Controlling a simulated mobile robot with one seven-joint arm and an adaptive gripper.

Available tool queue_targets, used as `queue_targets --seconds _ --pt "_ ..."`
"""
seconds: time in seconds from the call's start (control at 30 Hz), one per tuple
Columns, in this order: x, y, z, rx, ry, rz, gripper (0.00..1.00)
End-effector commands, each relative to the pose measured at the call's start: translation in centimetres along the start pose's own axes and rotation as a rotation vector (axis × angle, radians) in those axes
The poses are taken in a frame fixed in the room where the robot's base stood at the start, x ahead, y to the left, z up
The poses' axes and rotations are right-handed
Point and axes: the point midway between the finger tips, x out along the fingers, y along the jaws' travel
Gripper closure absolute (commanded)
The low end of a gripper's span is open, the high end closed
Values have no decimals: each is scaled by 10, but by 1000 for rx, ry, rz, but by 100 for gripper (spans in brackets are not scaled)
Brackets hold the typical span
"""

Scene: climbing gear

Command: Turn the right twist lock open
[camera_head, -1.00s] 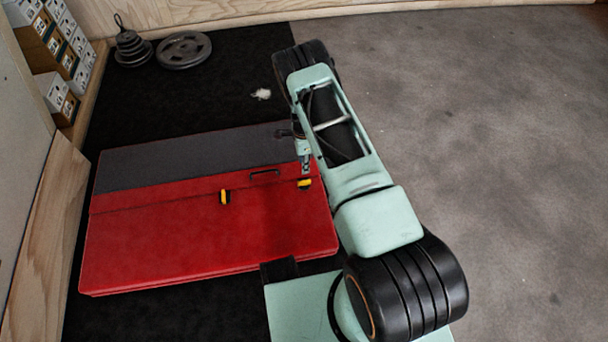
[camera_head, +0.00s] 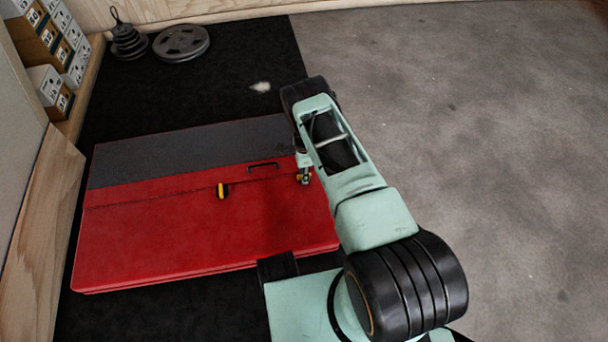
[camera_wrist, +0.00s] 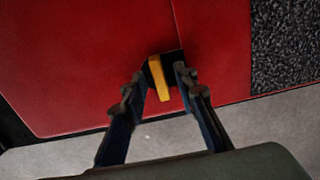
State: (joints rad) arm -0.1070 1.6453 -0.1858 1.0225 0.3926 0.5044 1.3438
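A red case (camera_head: 200,235) with a dark grey strip lies flat on the black mat. The right twist lock (camera_wrist: 160,79), a yellow lever on a black base, sits near the case's right end. In the head view this lock is mostly covered by my gripper (camera_head: 304,179). In the wrist view my gripper (camera_wrist: 161,74) is open, with one finger on each side of the yellow lever. Small gaps seem to show beside the lever; contact is hard to tell. The left twist lock (camera_head: 222,190), also yellow and black, stands apart to the left.
A black handle (camera_head: 263,166) lies on the case between the locks. Weight plates (camera_head: 181,43) and a stack of smaller weights (camera_head: 128,42) are at the back left. Boxes (camera_head: 50,90) line the left wall. The grey floor (camera_head: 480,130) to the right is clear.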

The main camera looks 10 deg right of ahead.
Motion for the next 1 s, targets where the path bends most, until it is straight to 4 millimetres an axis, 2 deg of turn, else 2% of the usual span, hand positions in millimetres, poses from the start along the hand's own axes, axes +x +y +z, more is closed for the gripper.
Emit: queue_targets --seconds 0.17,0.43,0.77,1.0 --pt "0 0 0 0 0 0 73" --pt "0 0 0 0 0 0 100" --pt "0 0 0 -15 0 0 100" --pt "0 0 -1 -111 1 0 100"
